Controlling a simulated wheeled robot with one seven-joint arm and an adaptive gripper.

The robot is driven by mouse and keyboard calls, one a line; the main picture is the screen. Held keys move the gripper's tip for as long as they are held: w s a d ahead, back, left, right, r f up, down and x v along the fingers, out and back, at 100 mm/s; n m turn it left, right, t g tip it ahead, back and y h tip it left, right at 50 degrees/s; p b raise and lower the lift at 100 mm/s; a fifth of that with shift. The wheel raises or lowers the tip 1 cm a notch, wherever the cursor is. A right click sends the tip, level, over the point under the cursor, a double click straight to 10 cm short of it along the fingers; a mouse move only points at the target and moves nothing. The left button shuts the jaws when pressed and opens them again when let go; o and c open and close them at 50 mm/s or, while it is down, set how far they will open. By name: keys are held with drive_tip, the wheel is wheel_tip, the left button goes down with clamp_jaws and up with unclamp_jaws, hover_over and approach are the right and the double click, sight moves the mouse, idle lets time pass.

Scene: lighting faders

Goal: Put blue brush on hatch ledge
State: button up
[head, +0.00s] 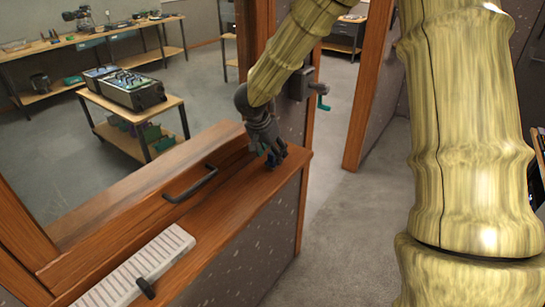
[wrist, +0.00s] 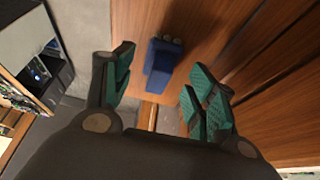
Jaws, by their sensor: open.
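The blue brush (wrist: 160,62) rests on the brown wooden hatch ledge (wrist: 205,30) in the wrist view, between and just beyond my fingertips, with room on both sides. In the head view a small dark blue part of the brush (head: 271,160) shows under my fingers, near the far end of the ledge (head: 222,208). My gripper (head: 268,152) reaches down over that end. In the wrist view my gripper (wrist: 163,75) is open, its teal-padded fingers spread and apart from the brush. The brush is mostly hidden by my fingers in the head view.
A dark pull handle (head: 190,186) and a white ribbed panel (head: 138,268) lie nearer along the hatch. A wooden post with a teal-tipped crank (head: 318,92) stands close behind my wrist. A cart with a fader console (head: 135,92) stands beyond the opening.

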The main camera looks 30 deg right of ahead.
drive_tip(key=b+v, duration=0.1)
drive_tip(key=v, duration=0.8)
drive_tip(key=shift+r, duration=0.15)
